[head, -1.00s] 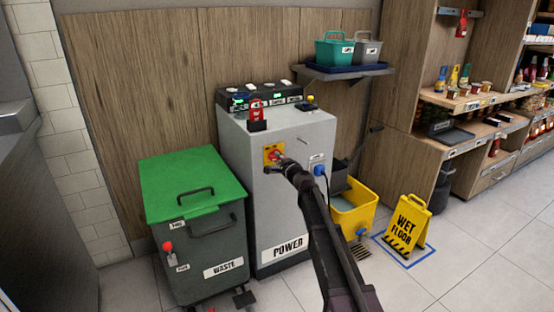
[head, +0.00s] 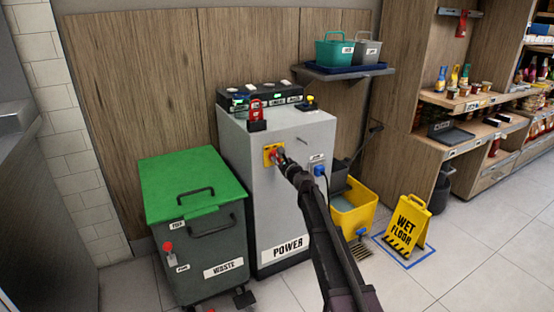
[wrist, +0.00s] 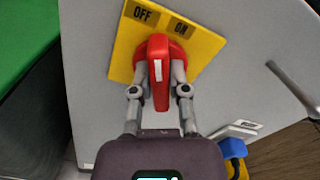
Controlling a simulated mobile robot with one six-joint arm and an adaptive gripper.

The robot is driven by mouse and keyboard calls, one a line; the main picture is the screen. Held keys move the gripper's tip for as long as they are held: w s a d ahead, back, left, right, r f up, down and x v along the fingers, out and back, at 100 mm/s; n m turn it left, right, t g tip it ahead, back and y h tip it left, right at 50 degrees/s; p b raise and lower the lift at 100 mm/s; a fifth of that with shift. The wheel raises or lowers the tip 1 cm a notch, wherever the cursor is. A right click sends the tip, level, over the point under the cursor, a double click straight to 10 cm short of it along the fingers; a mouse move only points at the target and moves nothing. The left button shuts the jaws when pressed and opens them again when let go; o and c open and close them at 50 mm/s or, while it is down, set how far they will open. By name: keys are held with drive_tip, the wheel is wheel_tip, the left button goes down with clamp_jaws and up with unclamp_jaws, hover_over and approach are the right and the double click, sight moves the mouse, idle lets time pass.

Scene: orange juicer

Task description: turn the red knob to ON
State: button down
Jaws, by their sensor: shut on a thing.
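The red knob (wrist: 158,47) sits on a yellow plate (wrist: 122,63) on the front of the grey power cabinet (head: 285,215). The plate carries OFF and ON labels at its upper edge in the wrist view, and it looks tilted there. The knob's grip bar stands upright in that view, with a white line along it; I cannot tell which label it points to. My gripper (wrist: 160,82) is shut on the knob, one finger on each side of the bar. In the head view the yellow plate (head: 267,154) shows beside my gripper (head: 283,161), which partly hides the knob.
A green-lidded waste bin (head: 190,183) stands left of the cabinet. A blue plug (head: 319,170) is on the cabinet right of my gripper. A yellow mop bucket (head: 352,217) and a wet floor sign (head: 408,226) stand to the right. A grey lever (wrist: 292,88) sticks out near the knob.

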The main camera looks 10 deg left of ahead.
drive_tip(key=m, duration=0.5)
drive_tip(key=shift+m, duration=0.3)
idle(0.4)
drive_tip(key=c, duration=0.6)
unclamp_jaws()
drive_tip(key=shift+f, duration=0.1)
drive_tip(key=v, duration=1.2)
